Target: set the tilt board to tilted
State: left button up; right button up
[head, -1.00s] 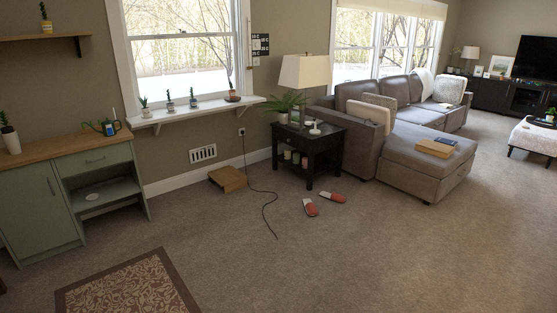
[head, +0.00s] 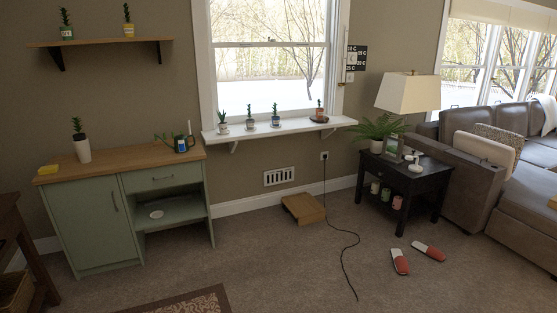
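A small light-brown wooden board (head: 303,208), which looks like the tilt board, is on the carpet by the wall under the window. A darker edge shows along its front. It is too small here to tell whether its top lies flat or at a slope. Neither of my grippers shows in the head view, and nothing is touching the board.
A green cabinet with wooden top (head: 95,170) stands left of the board and a dark side table (head: 404,183) right of it. The carpet in front of the board is clear.

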aim_at(298, 205)
jog(key=i+u, duration=0.15)
jog(key=i, duration=1.95)
jog(key=i+j, duration=0.1)
jog(key=i, duration=1)
jog(key=i+j+z, duration=0.1)
jog(key=i, duration=0.95)
